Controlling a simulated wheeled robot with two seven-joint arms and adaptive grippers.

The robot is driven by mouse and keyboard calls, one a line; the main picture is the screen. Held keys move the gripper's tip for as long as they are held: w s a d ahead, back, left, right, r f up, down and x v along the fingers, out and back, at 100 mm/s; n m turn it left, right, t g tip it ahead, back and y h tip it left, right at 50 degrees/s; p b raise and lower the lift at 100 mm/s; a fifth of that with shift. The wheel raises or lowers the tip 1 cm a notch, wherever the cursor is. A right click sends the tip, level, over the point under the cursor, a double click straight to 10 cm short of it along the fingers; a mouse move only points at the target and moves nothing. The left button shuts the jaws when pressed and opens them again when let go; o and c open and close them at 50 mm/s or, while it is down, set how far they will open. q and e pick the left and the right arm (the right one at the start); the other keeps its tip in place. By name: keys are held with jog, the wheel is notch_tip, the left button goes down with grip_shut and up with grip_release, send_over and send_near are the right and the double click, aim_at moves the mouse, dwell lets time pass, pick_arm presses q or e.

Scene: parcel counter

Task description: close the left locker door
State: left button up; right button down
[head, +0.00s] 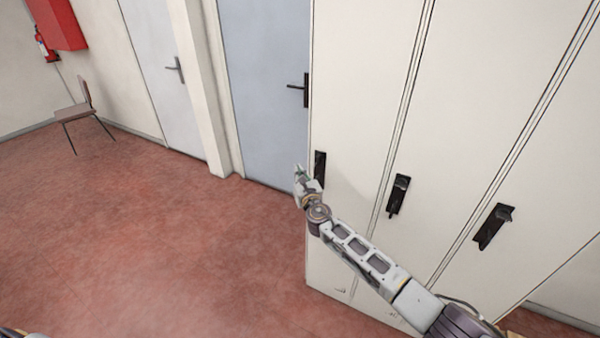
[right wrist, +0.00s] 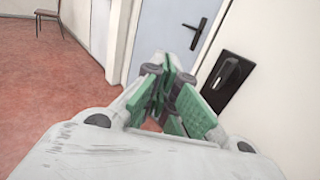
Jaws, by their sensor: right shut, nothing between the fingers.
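The left locker door (head: 362,80) is a tall cream panel at the left end of the locker row in the head view. It looks flush or nearly flush with the door beside it; I cannot tell whether a small gap remains. Its black handle (head: 320,164) is near its left edge and also shows in the right wrist view (right wrist: 229,75). My right gripper (head: 299,172) is just left of that handle, with its green fingers (right wrist: 167,82) shut and empty. It appears apart from the handle; contact with the door's edge is unclear. My left gripper is out of view.
Two more locker doors with black handles (head: 398,195) (head: 493,226) stand to the right. A blue-grey door (head: 262,75) and a paler door (head: 150,60) are behind. A chair (head: 78,112) stands far left. The red floor (head: 150,240) is clear.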

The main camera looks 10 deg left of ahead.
jog(key=s+a, duration=0.2)
jog(key=s, duration=0.6)
jog(key=shift+s+p, duration=0.2)
jog(key=shift+p, duration=0.15)
jog(key=shift+a, duration=0.1)
jog(key=shift+m, duration=0.3)
